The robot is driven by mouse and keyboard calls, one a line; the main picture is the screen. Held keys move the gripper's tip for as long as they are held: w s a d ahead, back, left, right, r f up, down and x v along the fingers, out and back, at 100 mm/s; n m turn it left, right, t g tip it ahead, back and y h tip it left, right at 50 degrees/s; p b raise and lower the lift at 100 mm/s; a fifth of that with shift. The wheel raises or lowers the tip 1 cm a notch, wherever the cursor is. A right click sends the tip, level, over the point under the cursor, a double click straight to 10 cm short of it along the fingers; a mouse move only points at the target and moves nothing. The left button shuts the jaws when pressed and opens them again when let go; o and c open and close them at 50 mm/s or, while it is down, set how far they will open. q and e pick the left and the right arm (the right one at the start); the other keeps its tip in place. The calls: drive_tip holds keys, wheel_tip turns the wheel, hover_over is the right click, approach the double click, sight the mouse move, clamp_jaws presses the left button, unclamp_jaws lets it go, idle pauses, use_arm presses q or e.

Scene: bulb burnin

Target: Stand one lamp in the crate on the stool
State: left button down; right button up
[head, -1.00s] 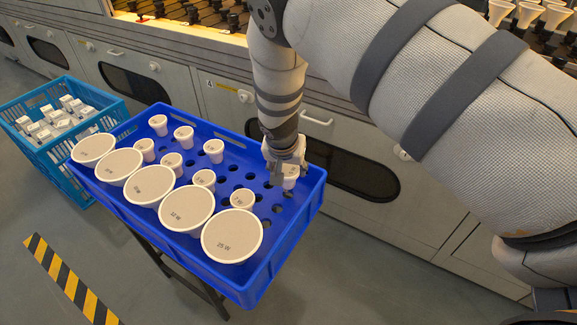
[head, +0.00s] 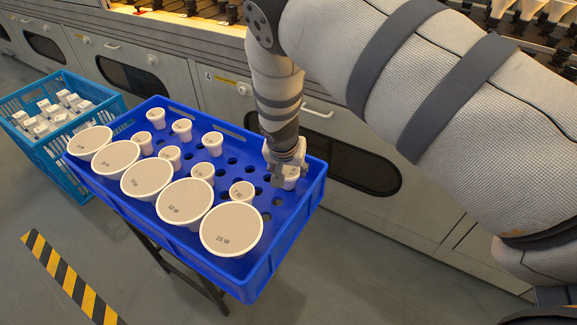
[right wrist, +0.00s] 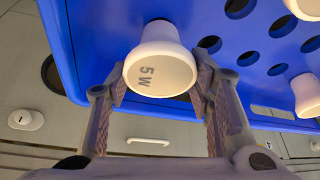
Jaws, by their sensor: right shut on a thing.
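The blue crate (head: 285,238) stands on a dark-legged stool (head: 205,285). Several large lamps, such as the one marked 25 W (head: 231,228), and several small lamps (head: 242,190) stand in it, faces up. My right gripper (head: 283,178) is over the crate's far right part, shut on a small white lamp (head: 292,178). In the right wrist view this lamp (right wrist: 160,68) reads 5 W and sits between the two fingers (right wrist: 160,88). Its lower end is hidden, so I cannot tell whether it is seated in a hole. My left gripper is out of view.
A lighter blue crate (head: 62,155) with small white boxes stands at the left. A grey cabinet bench (head: 228,100) with lamps on top runs behind. Empty holes lie around the held lamp. Striped tape (head: 70,280) marks the floor.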

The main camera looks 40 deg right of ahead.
drive_tip(key=shift+f, duration=0.3)
drive_tip(key=o, duration=1.2)
drive_tip(key=shift+o, duration=0.2)
drive_tip(key=v, duration=1.2)
